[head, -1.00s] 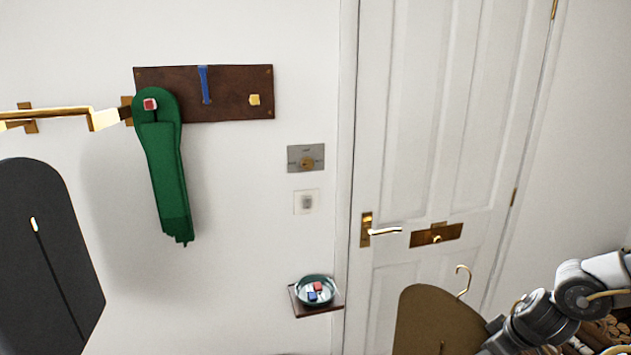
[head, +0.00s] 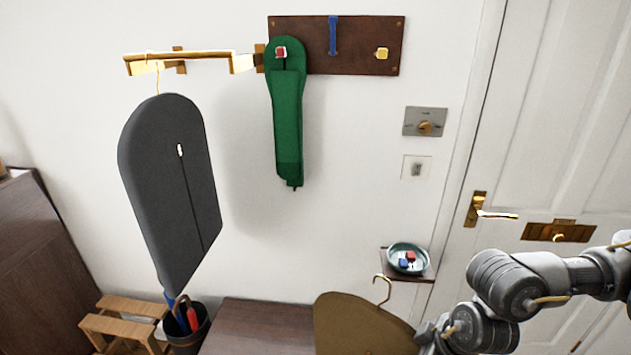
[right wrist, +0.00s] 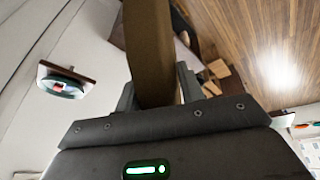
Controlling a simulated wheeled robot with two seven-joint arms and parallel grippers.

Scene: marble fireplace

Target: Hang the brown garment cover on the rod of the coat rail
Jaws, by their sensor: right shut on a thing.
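The brown garment cover (head: 360,325) is at the bottom of the head view, with its gold hook (head: 383,290) pointing up. My right gripper (right wrist: 155,95) is shut on the brown garment cover, which stands between its fingers in the right wrist view. In the head view my right arm comes in from the right, and its fingertips are hidden at the lower edge. The brass rod (head: 195,54) of the coat rail is on the wall at the upper left. A dark grey garment cover (head: 170,190) hangs from its left part by a hook. My left gripper is not in view.
A small shelf holds a teal bowl (head: 408,258). Below are a dark bench (head: 255,325), an umbrella bin (head: 188,335) and a wooden step (head: 120,325). The door is at right.

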